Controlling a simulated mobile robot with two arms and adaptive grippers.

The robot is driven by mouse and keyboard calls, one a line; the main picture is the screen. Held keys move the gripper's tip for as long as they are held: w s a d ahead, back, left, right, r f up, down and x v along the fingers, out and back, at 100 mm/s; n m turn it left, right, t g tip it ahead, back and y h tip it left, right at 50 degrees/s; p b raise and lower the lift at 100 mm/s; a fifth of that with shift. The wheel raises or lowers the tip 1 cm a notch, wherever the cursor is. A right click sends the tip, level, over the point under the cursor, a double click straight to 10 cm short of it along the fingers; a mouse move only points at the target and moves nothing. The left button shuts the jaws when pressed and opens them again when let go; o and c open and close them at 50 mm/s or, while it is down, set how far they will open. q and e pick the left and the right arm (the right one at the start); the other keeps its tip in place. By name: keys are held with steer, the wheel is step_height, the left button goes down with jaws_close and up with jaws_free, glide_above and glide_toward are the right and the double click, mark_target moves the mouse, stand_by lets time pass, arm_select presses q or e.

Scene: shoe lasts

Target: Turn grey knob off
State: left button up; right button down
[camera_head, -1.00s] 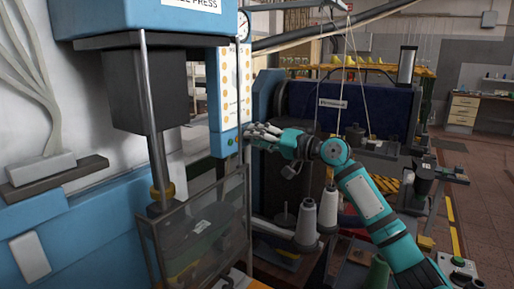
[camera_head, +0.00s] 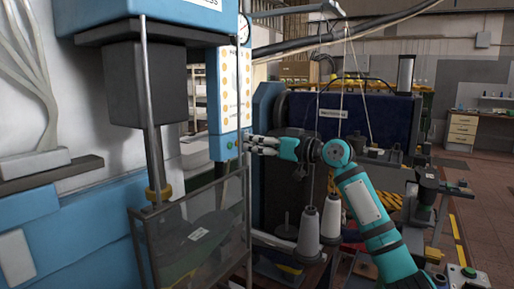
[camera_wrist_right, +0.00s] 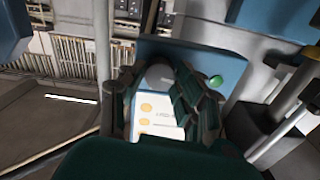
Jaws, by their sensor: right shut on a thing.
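The grey knob (camera_wrist_right: 160,75) shows in the right wrist view as a round grey shape between the fingers, on the lower part of the blue press housing (camera_wrist_right: 190,55). My right gripper (camera_head: 248,145) reaches in from the right to the side of the press's control panel (camera_head: 231,95). In the wrist view my right gripper (camera_wrist_right: 152,88) has one finger on each side of the knob and is shut on it. The fingers hide part of the knob, so its turn position cannot be read. In the head view the hand hides the knob. My left gripper is not in view.
A green button (camera_wrist_right: 216,81) sits close beside the fingers. A clear guard (camera_head: 200,235) stands below the panel. Two thread cones (camera_head: 308,232) stand below my right forearm, with a dark blue machine (camera_head: 350,125) behind. Open floor lies at the far right.

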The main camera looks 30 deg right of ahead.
steer(key=shift+f+n, duration=0.2)
steer(key=shift+n, duration=0.4)
steer(key=c, duration=0.9)
jaws_free()
steer(key=shift+r, duration=0.15)
steer(key=shift+c, duration=0.2)
steer(key=v, duration=1.2)
